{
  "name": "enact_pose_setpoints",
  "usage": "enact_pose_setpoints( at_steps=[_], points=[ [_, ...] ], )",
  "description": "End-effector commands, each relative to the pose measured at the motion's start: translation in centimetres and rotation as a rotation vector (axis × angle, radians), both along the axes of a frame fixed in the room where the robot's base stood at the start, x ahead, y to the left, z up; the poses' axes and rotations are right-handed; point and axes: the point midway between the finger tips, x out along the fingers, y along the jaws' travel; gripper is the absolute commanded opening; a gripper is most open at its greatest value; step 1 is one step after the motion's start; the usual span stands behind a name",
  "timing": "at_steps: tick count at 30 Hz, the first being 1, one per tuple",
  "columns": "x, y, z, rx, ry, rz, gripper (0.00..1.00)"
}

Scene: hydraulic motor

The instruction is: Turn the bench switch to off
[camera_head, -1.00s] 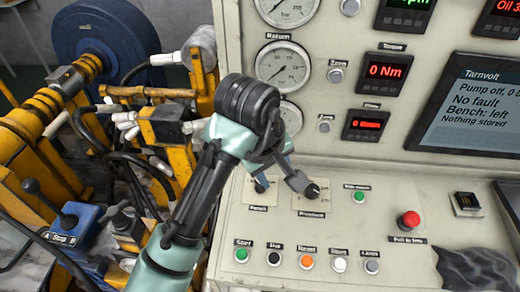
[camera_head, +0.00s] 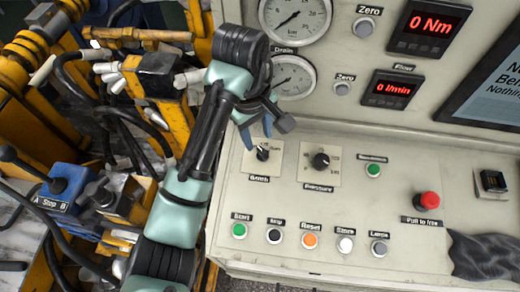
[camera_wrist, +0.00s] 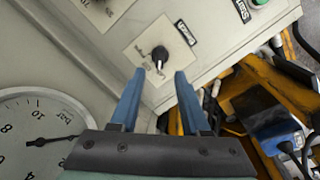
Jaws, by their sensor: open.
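The bench switch (camera_head: 262,153) is a small black knob with a pale pointer mark on a cream plate, at the left of the sloping panel. It also shows in the wrist view (camera_wrist: 158,54), just beyond the fingertips, its pale mark toward the gripper side. The small print around it is too blurred to read. My gripper (camera_head: 257,130) is just above the switch in the head view. In the wrist view my gripper (camera_wrist: 158,75) has two blue fingers, apart and empty, with the knob roughly centred between them. I see no contact.
The black pressure knob (camera_head: 320,161) sits right of the switch. A row of buttons, including the green start button (camera_head: 239,230), lies below. A red stop button (camera_head: 428,201) and crumpled dark cloth (camera_head: 482,256) are at the right. Yellow machinery and hoses stand left.

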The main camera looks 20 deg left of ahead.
Motion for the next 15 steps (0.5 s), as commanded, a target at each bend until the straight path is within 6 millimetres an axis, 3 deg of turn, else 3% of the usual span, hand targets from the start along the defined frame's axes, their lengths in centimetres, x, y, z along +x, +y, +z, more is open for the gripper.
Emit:
enact_pose_setpoints(
  at_steps=[6, 15],
  points=[
    [0.3, -0.1, -3.5, 0.0, 0.002, 0.001, 0.46],
    [0.5, -0.2, -5.2, 0.0, 0.0, 0.0, 0.46]
  ],
)
